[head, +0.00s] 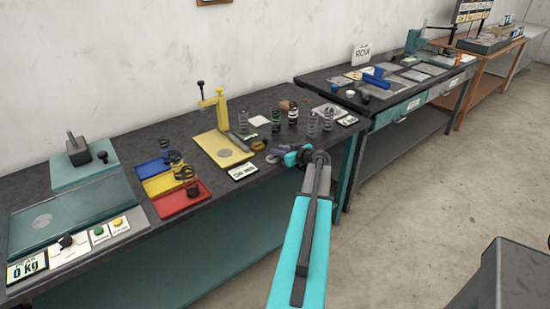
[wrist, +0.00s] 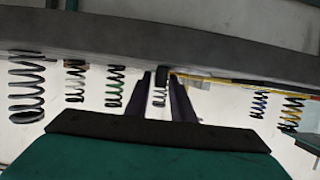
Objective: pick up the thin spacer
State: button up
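My gripper (head: 277,153) is low at the front edge of the near bench, at the end of my teal arm. In the wrist view its two dark purple fingers (wrist: 166,80) stand apart, with a spring showing in the background between them. Nothing is seen held. A small olive ring-like piece (head: 259,145) lies on the bench just left of the fingers. I cannot tell whether it is the thin spacer. No spacer can be made out in the wrist view.
Several upright coil springs (head: 312,124) stand behind my gripper. A yellow press (head: 219,130), yellow and red trays (head: 182,200) and a scale (head: 72,212) lie to the left. A second bench (head: 400,85) is at the right. Open floor (head: 440,180) lies in front.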

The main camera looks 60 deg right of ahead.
jog(key=shift+c, duration=0.2)
grip_shut()
jog(key=shift+r, duration=0.1)
jog(key=shift+r+b, duration=0.65)
jog(key=shift+r, duration=0.3)
jog(key=shift+s+a+r+b, duration=0.15)
jog(key=shift+s+r+b, duration=0.25)
jog(key=shift+r, duration=0.25)
jog(key=f+b+v, duration=0.1)
jog(key=b+v, duration=0.1)
jog(key=v, duration=0.5)
jog(key=s+f+b+v, duration=0.1)
jog(key=f+b+v, duration=0.1)
jog(key=v, duration=0.5)
jog(key=shift+s+a, duration=0.2)
jog(key=shift+s, duration=0.3)
